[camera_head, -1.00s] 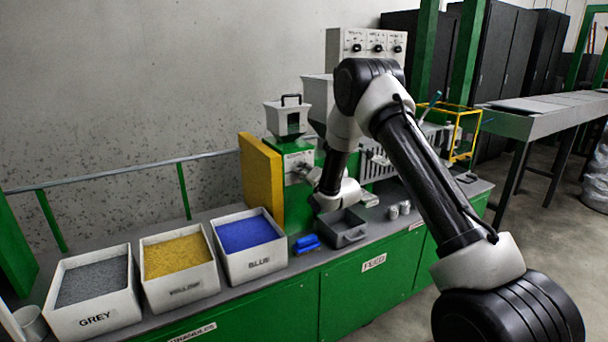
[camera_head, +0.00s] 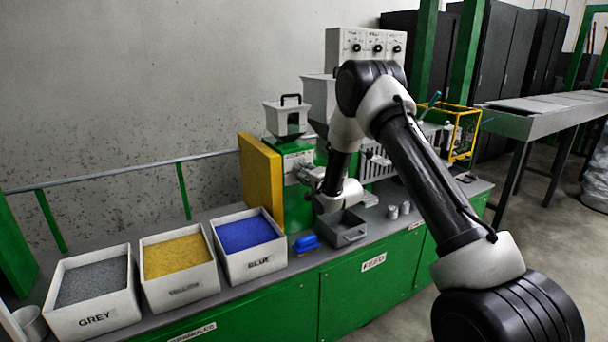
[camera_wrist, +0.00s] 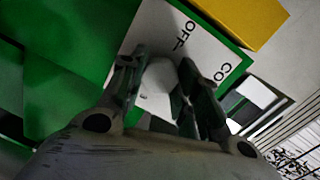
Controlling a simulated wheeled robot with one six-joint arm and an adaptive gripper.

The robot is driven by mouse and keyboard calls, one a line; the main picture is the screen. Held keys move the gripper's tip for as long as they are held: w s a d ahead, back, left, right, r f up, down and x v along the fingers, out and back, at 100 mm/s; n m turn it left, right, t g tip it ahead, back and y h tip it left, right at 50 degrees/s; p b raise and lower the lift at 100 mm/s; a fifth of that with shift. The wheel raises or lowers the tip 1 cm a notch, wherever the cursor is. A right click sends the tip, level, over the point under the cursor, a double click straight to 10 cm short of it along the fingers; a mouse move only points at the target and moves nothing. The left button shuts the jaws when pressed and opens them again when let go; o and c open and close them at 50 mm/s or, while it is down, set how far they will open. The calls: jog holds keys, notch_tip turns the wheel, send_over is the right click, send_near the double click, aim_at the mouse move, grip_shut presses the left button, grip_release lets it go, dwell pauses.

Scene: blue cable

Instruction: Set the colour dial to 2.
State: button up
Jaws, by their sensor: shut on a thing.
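The colour dial (camera_wrist: 158,80) is a pale grey knob on a white plate (camera_wrist: 207,52) in the wrist view. The fingers hide part of the dial and the lower plate. In the head view my gripper (camera_head: 306,173) reaches the front of the green feeder unit (camera_head: 297,205), where the dial itself is too small to make out.
A yellow panel (camera_head: 260,182) stands left of the feeder, below a small hopper (camera_head: 286,122). A grey tray (camera_head: 345,235) and a blue object (camera_head: 306,244) lie on the bench nearby. Bins of grey (camera_head: 90,322), yellow (camera_head: 182,291) and blue (camera_head: 255,264) granules stand to the left.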

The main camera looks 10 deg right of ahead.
jog(key=shift+d, duration=0.1)
jog(key=o, duration=1)
jog(key=v, duration=1.2)
jog(key=shift+f, duration=0.1)
